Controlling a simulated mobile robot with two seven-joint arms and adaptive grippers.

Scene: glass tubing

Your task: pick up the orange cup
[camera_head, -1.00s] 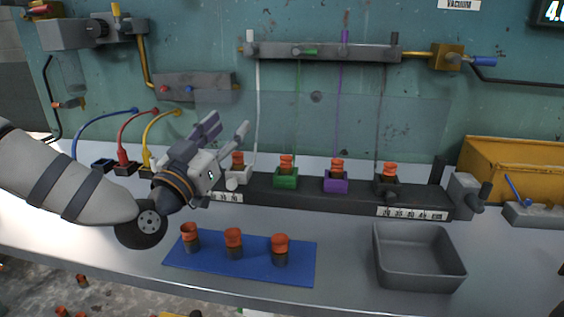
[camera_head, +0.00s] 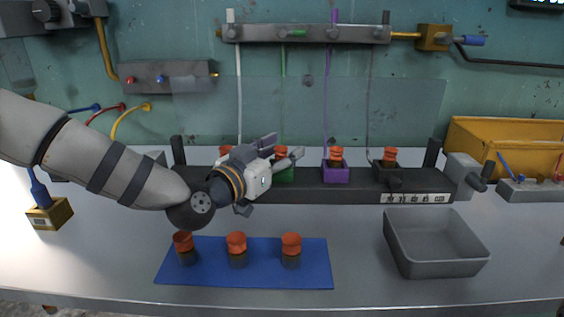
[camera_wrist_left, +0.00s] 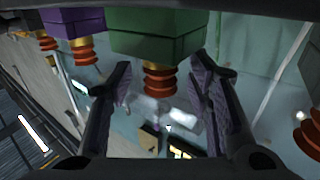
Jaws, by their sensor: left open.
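Several ribbed orange cups stand in a row of coloured holders on a dark rack (camera_head: 215,185). The orange cup at the green holder (camera_head: 287,174) is partly covered by my left gripper (camera_head: 285,147) in the head view. In the left wrist view, upside down, that orange cup (camera_wrist_left: 160,80) sits at the green block (camera_wrist_left: 158,34), between the spread fingers of my left gripper (camera_wrist_left: 164,72) as seen, with a gap on both sides. The gripper is open and empty. Other orange cups are at the purple holder (camera_head: 336,155) and dark holder (camera_head: 390,155). My right gripper is not visible.
A blue mat (camera_head: 210,277) at the front carries three orange-topped dark pieces, including a middle one (camera_head: 237,243). An empty grey tray (camera_head: 437,268) stands at right. A clear panel and thin tubes rise behind the rack. A yellow bin (camera_head: 500,140) stands at the back right.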

